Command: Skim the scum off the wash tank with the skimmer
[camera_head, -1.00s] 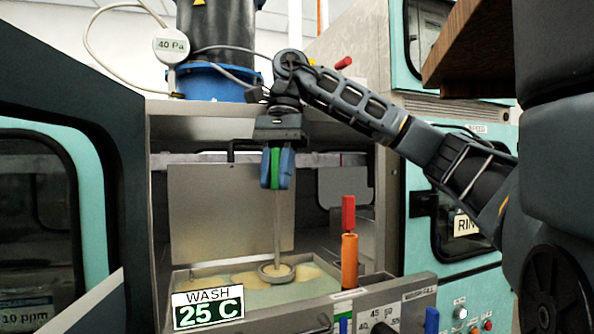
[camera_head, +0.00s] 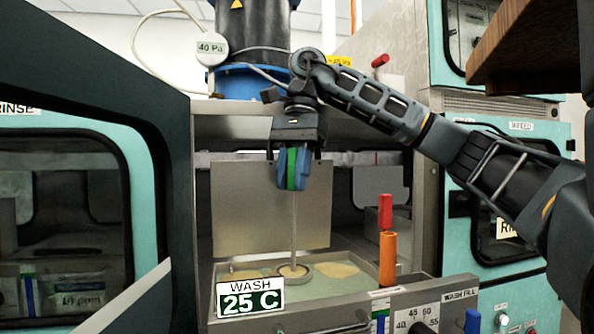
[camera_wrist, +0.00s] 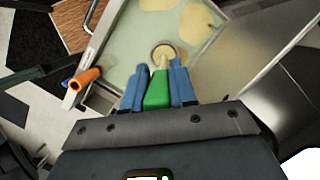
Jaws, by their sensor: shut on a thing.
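My gripper (camera_head: 294,172) is shut on the green handle of the skimmer (camera_head: 294,230); in the wrist view my gripper (camera_wrist: 158,76) has a blue finger on each side of it. The skimmer's thin rod hangs down to a round ring head (camera_wrist: 163,54) at the liquid surface of the wash tank (camera_head: 362,285). The ring has tan scum inside it. One scum patch (camera_head: 337,269) floats right of the ring and another (camera_head: 240,274) to its left. The "WASH 25 C" sign (camera_head: 250,297) hides part of the tank's front.
An orange handle with a red top (camera_head: 387,257) stands at the tank's right front corner. A control panel with a dial (camera_head: 418,318) is in front. A metal panel (camera_head: 262,205) stands behind the skimmer. Cabinet walls flank the opening.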

